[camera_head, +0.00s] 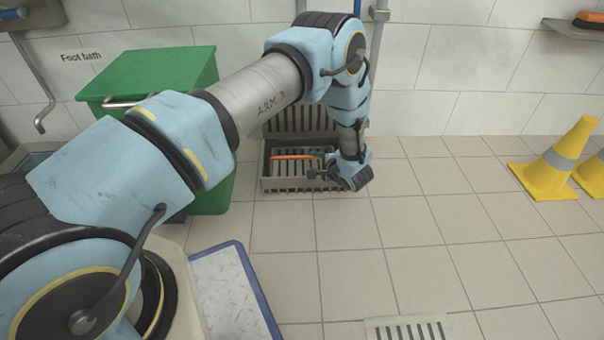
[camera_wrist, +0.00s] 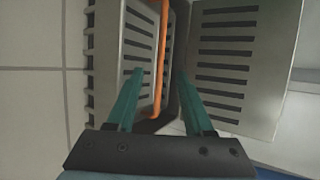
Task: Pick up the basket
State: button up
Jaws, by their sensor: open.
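The basket is a grey slatted box with an orange handle. It stands on the tiled floor against the back wall in the head view (camera_head: 300,186). In the wrist view its slatted side (camera_wrist: 137,45) shows at the left, with the orange handle (camera_wrist: 161,50) running up the picture. My gripper (camera_wrist: 160,76) is open, its two teal fingers apart. The handle shows between the fingers in the wrist view; I cannot tell how deep it lies between them. In the head view my wrist is at the basket's right end and hides part of it.
A grey slatted panel (camera_head: 292,119) stands upright behind the basket. A green bin (camera_head: 165,70) is close on its left. A blue-edged white tray (camera_head: 232,295) lies nearer me. A floor drain (camera_head: 408,329) and yellow cones (camera_head: 556,165) are to the right. The tiles between are clear.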

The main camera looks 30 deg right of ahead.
aim_at(301, 158)
jog(key=b+x, duration=0.1)
jog(key=x, duration=0.3)
jog(key=shift+f+b, duration=0.15)
jog(key=shift+b, duration=0.25)
jog(key=shift+w+f, duration=0.15)
jog(key=shift+w, duration=0.4)
jog(key=b+x, duration=0.4)
jog(key=x, duration=0.1)
grip_shut()
dwell(0.5)
